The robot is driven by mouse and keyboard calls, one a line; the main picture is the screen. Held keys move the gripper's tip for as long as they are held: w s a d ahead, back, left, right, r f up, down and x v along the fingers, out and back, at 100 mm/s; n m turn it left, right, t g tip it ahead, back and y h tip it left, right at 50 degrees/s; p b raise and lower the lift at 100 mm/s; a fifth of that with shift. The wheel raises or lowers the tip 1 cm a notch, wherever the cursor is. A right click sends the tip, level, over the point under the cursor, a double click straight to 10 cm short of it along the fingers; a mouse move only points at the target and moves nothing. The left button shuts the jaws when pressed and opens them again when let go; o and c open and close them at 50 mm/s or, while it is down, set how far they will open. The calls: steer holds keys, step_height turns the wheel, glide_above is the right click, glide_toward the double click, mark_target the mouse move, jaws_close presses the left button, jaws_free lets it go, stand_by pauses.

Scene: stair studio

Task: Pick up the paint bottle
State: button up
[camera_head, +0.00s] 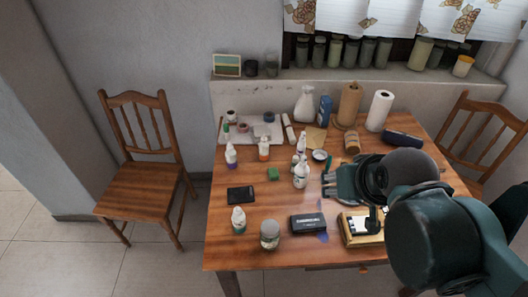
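Several small bottles that could be the paint bottle stand on the wooden table; I cannot tell which one is meant. A white bottle (301,176) stands upright just left of my gripper (327,187). A white bottle with a purple base (231,155) and one with orange (264,150) stand farther left. Another white bottle with purple (301,143) stands behind. A white bottle (238,221) stands near the front left. My gripper points left, low over the table, with its fingers apart and nothing visible between them. A small gap seems to separate it from the nearest bottle.
A black box (308,223), a glass jar (270,236) and a dark flat item (241,194) lie on the front half. Paper rolls (379,111) and a spray bottle (304,104) stand at the back. Wooden chairs (140,185) flank the table.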

steer(key=shift+o, duration=0.9)
steer(key=shift+r, duration=0.1)
step_height(320, 180, up, 5)
steer(key=n+g+p, duration=0.6)
steer(key=n+g, duration=0.1)
steer(key=n, duration=0.8)
glide_above(237, 210)
steer(key=f, duration=2)
steer(key=shift+w+f+b, duration=0.3)
steer(key=shift+w+f, duration=0.05)
steer(key=shift+w, duration=0.05)
steer(key=shift+f, duration=0.8)
steer(key=shift+f, duration=0.1)
steer(key=shift+f+b, duration=0.3)
steer(key=shift+f, duration=0.9)
